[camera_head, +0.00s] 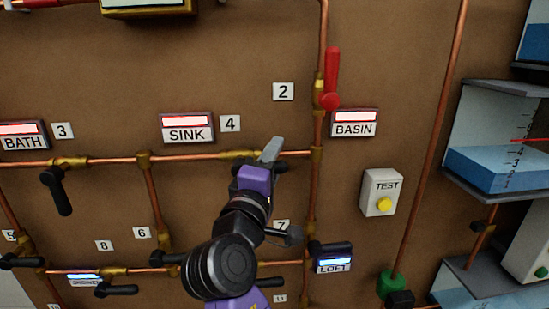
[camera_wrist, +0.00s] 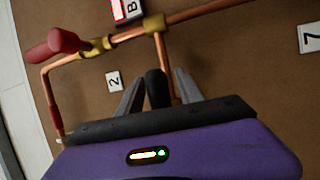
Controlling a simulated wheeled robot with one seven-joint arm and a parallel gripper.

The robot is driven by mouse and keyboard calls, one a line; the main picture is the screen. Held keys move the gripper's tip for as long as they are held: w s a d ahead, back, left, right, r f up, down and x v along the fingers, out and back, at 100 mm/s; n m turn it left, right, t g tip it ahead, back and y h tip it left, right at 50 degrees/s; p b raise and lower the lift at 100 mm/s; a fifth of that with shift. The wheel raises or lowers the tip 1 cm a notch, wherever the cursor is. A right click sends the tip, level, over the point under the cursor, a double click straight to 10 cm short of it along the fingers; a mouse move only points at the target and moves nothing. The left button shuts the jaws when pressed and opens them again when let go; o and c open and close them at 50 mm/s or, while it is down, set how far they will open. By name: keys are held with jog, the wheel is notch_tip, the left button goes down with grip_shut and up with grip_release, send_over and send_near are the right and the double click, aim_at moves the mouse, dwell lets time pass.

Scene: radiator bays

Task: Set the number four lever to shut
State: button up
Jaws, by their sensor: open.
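The number 4 plate (camera_head: 230,123) is on the brown wall, right of the SINK sign. Just below it, the brass valve (camera_head: 236,155) sits on the horizontal copper pipe. My gripper (camera_head: 271,149) is in front of that pipe, right of the valve, and hides the lever in the head view. In the wrist view my open gripper (camera_wrist: 158,75) has a black lever handle (camera_wrist: 154,88) between its two grey fingers. It appears to be the number four lever. Its lower part is hidden by my gripper, and I cannot tell its angle or whether a finger touches it.
A red lever (camera_head: 331,80) points up near the number 2 plate (camera_head: 283,91), above and right of my gripper. The BASIN sign (camera_head: 354,123) and TEST box (camera_head: 381,192) are to the right. A black lever (camera_head: 57,190) hangs below plate 3. More pipes and levers lie below.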

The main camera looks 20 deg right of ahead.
grip_shut()
dwell(1.4)
